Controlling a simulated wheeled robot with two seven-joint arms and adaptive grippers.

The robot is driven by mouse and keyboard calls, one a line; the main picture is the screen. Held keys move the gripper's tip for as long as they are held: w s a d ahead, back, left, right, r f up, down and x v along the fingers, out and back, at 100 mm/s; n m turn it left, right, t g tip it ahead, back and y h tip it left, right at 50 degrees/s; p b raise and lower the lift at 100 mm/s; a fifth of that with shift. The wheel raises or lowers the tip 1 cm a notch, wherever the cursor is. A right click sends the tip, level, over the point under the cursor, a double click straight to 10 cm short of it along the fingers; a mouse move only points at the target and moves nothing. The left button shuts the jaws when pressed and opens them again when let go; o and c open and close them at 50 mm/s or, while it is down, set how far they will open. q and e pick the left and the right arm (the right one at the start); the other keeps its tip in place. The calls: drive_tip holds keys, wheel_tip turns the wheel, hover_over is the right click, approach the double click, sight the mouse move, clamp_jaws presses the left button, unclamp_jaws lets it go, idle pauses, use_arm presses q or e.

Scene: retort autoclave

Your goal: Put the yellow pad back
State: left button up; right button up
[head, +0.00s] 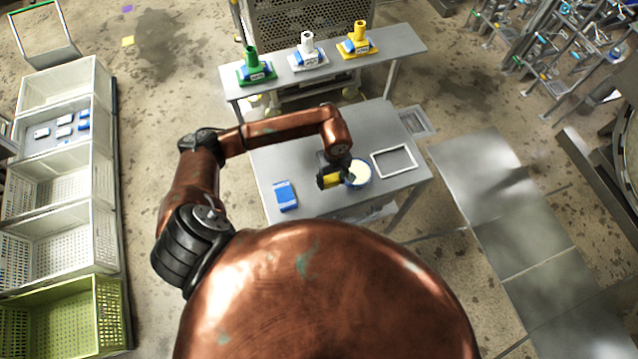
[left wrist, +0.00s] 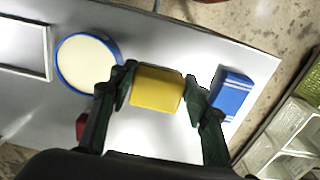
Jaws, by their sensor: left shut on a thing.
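The yellow pad (left wrist: 157,88) is held between the two fingers of my left gripper (left wrist: 155,92), seen from above in the left wrist view. In the head view the yellow pad (head: 331,180) shows at my left gripper (head: 328,177), over the metal table (head: 270,160). It is beside a round blue-rimmed dish (head: 357,174) with cream-coloured contents. Whether the pad touches the table is hard to tell. My right gripper does not show.
A blue and white pack (head: 285,195) lies on the table's left part. An empty rectangular frame (head: 394,161) lies at the right. Green (head: 256,70), white (head: 307,55) and yellow (head: 358,43) stands are on a bench behind. Crates (head: 60,310) line the left side.

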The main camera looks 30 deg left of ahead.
use_arm(q)
drive_tip(key=a+f, duration=0.2)
drive_tip(key=a+f+p, duration=0.1)
drive_tip(key=a+f, duration=0.1)
drive_tip(key=f, duration=0.1)
drive_tip(key=shift+s, duration=0.1)
drive_tip(key=f, duration=0.1)
drive_tip(key=f+p, duration=0.1)
drive_tip(key=f, duration=0.1)
drive_tip(key=shift+a+f+p, duration=0.3)
drive_tip(key=shift+f+p, duration=0.05)
drive_tip(key=shift+p, duration=0.05)
drive_tip(key=shift+f, duration=0.1)
drive_tip(key=o, duration=0.9)
drive_tip(key=shift+o, duration=0.7)
